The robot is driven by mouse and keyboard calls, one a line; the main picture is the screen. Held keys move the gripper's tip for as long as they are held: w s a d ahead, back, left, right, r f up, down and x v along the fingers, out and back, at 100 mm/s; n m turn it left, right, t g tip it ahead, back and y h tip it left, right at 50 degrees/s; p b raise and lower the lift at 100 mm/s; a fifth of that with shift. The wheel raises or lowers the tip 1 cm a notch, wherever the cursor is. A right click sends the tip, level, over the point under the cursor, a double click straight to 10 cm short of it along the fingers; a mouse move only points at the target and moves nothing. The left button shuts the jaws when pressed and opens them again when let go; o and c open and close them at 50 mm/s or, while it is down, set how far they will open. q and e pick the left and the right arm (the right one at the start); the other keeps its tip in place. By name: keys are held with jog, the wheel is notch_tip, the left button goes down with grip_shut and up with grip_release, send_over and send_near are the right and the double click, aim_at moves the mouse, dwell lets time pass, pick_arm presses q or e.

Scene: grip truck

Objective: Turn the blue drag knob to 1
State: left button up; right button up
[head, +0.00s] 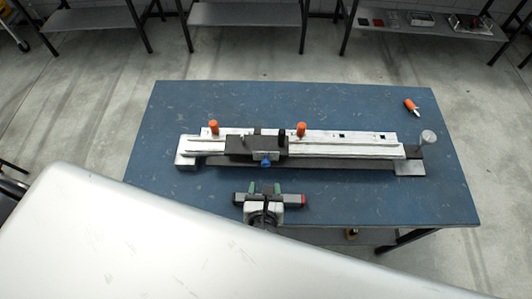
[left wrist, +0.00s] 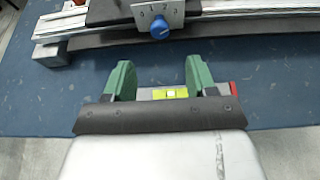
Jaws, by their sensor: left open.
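The blue drag knob (head: 266,163) is on the front of a dark carriage (head: 240,147) on a metal rail device on the blue table. The knob's pointer direction is too small to tell. My left gripper (head: 265,187) is open, with green fingers. It is in front of the knob, apart from it, with nothing between the fingers. The fingers also show in the left wrist view (left wrist: 160,80). My right gripper is not in view.
The long metal rail (head: 345,150) spans the table. An orange-handled piece (head: 411,106) lies at the back right of the blue table (head: 330,100). The table front is clear.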

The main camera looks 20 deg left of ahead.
aim_at(266, 166)
pick_arm(q)
jog(key=p+x, duration=0.1)
jog(key=x, duration=0.3)
jog(key=shift+w+a, duration=0.15)
jog(key=shift+w, duration=0.2)
jog(key=x, duration=0.4)
jog(key=shift+w+f, duration=0.25)
jog(key=shift+w, duration=0.05)
jog(key=shift+w+a+f, duration=0.1)
jog(key=shift+c, duration=1)
jog(key=c, duration=0.7)
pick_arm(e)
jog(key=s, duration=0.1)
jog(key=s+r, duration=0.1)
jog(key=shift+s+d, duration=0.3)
